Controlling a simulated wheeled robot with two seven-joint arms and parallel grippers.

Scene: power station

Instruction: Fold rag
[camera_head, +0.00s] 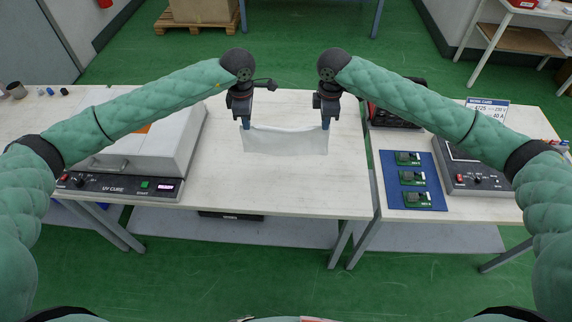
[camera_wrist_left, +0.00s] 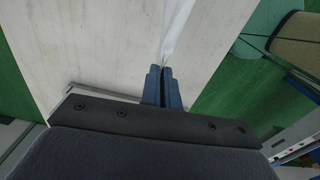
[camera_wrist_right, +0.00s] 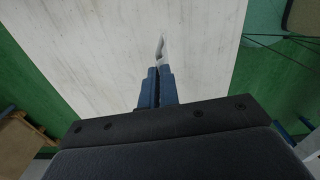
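A white rag (camera_head: 285,140) hangs between my two grippers above the middle of the white table (camera_head: 290,190). Its top edge sags slightly between the fingers. My left gripper (camera_head: 246,124) is shut on the rag's upper left corner. In the left wrist view the blue fingers (camera_wrist_left: 163,72) are together, with the rag (camera_wrist_left: 177,30) running away from them. My right gripper (camera_head: 326,123) is shut on the upper right corner. In the right wrist view its fingers (camera_wrist_right: 158,75) are together, with a bit of the rag (camera_wrist_right: 161,48) at the tips. I cannot tell whether the rag's lower edge touches the table.
A UV cure box (camera_head: 140,150) with a front control panel stands on the left. On the right table are a blue mat (camera_head: 425,201) with green circuit boards and a control unit (camera_head: 475,178). The table in front of the rag is clear.

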